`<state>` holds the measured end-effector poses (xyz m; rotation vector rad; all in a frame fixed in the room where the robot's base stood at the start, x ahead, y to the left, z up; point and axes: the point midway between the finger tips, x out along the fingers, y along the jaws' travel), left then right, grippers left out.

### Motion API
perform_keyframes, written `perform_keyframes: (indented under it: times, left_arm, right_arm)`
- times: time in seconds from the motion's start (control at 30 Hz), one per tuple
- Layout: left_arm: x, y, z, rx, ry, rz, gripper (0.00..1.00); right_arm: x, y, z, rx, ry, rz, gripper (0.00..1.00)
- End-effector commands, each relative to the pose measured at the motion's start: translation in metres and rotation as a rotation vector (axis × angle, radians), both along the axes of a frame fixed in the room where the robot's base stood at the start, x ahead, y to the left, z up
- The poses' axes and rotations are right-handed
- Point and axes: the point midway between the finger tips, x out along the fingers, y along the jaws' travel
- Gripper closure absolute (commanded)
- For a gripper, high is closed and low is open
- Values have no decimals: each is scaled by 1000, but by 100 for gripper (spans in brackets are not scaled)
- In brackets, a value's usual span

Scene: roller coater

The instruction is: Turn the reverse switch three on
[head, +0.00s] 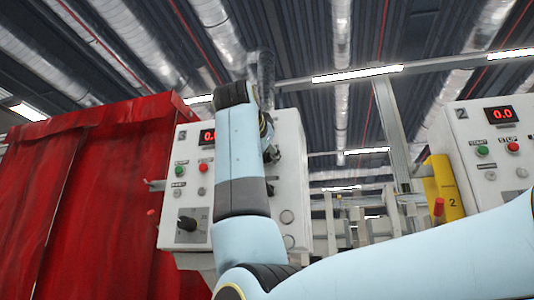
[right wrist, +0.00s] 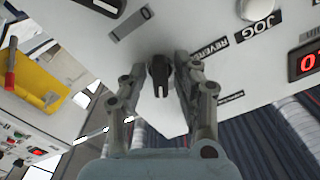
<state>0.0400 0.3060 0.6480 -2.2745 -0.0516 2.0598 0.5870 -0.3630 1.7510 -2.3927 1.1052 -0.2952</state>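In the right wrist view, a black switch knob (right wrist: 160,76) sticks out of a white panel beside the label REVERSE (right wrist: 208,50). My right gripper (right wrist: 168,62) has one finger on each side of this knob. The fingers stand apart, and whether either touches the knob is unclear. In the head view, my right arm crosses in front of a white control box (head: 292,190) and hides part of its face. Only a dark bit of the right gripper (head: 271,153) shows there, at the box, and the switch is hidden. My left gripper is not in view.
The box carries a red display (head: 207,136), a green button (head: 179,170), a red button (head: 203,168) and a black handle (head: 187,224). A red curtain (head: 85,200) hangs at the left. A second control box (head: 490,150) and a yellow post (head: 445,188) stand at the right.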

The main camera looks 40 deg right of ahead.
Motion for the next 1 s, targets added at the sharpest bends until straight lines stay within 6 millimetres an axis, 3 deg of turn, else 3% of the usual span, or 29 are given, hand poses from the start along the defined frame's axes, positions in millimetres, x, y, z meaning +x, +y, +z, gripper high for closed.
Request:
perform_keyframes:
  times: [0.33,0.7,1.0]
  left_arm:
    - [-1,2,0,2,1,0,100]
    - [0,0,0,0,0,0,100]
    - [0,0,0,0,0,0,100]
  right_arm:
    - [-2,3,2,-3,-5,1,62]
    - [-40,48,2,-2,-5,4,62]
    - [-49,57,1,-2,-3,0,62]
